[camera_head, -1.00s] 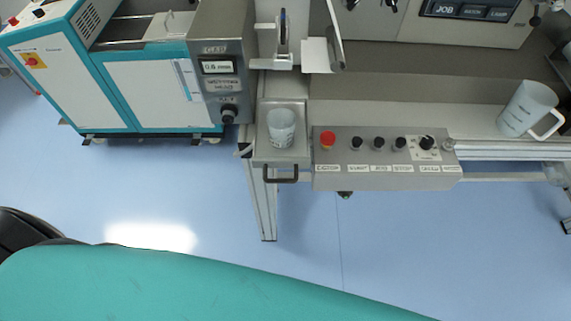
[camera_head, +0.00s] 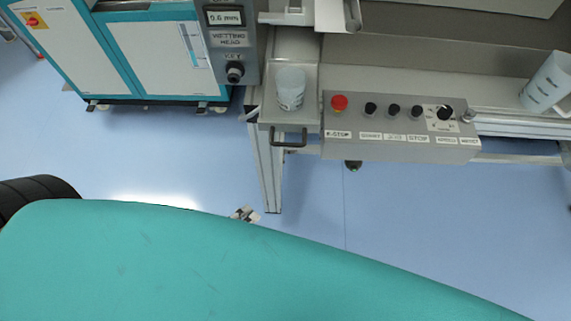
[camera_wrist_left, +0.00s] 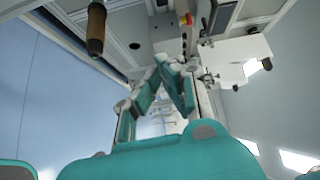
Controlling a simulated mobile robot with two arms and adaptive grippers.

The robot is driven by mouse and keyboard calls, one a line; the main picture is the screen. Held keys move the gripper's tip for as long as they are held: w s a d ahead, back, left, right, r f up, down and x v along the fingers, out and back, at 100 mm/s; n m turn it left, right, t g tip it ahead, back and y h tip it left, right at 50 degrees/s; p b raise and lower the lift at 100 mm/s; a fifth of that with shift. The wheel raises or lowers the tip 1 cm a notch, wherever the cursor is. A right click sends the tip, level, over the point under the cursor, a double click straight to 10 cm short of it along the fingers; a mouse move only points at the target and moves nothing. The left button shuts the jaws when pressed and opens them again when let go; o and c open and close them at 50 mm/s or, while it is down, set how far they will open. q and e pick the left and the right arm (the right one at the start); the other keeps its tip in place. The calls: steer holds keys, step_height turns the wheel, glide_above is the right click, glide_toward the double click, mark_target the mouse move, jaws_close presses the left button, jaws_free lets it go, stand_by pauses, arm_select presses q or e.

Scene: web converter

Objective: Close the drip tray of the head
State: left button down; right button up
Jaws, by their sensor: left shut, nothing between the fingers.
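The drip tray (camera_head: 308,112) is a grey shallow drawer with a dark bar handle (camera_head: 288,138) at its front. It sticks out from the machine, left of the control panel. A whitish graduated beaker (camera_head: 290,90) stands in it. The wetting head (camera_head: 231,50) is the grey unit to the upper left of the tray. The tip of my left gripper (camera_head: 245,213) shows past my teal arm, below the tray in the picture and apart from the handle. In the left wrist view its fingers (camera_wrist_left: 168,68) meet at the tips and hold nothing. My right gripper is out of view.
The control panel (camera_head: 400,130) with a red stop button (camera_head: 339,102) and several black knobs sits right of the tray. A frame leg (camera_head: 268,175) stands below the tray. A white jug (camera_head: 549,83) stands at the far right. Blue floor in front is clear.

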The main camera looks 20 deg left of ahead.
mark_target(288, 107)
arm_select(q)
step_height(288, 107, up, 7)
steer(key=d+m+h, duration=0.2)
steer(key=m+h, duration=0.1)
steer(key=m, duration=0.1)
steer(key=w+d+r+p, duration=0.1)
steer(key=w+p, duration=0.1)
steer(key=w, duration=0.3)
steer(key=w+d+t+p, duration=0.1)
steer(key=w+d+p, duration=0.1)
steer(key=w, duration=0.4)
steer(key=shift+w+r+n+y+p, duration=0.2)
steer(key=shift+r+n+y+p, duration=0.1)
steer(key=shift+r+p, duration=0.1)
steer(key=w+a, duration=0.1)
steer(key=w, duration=0.3)
steer(key=w+a+b, duration=0.1)
steer(key=w, duration=0.3)
steer(key=w+a+b, duration=0.1)
steer(key=w, duration=0.4)
steer(key=shift+w+a, duration=0.1)
steer(key=shift+a, duration=0.25)
steer(key=shift+w+a, duration=0.15)
steer(key=shift+w, duration=0.4)
steer(key=shift+r, duration=0.1)
steer(key=shift+a, duration=0.1)
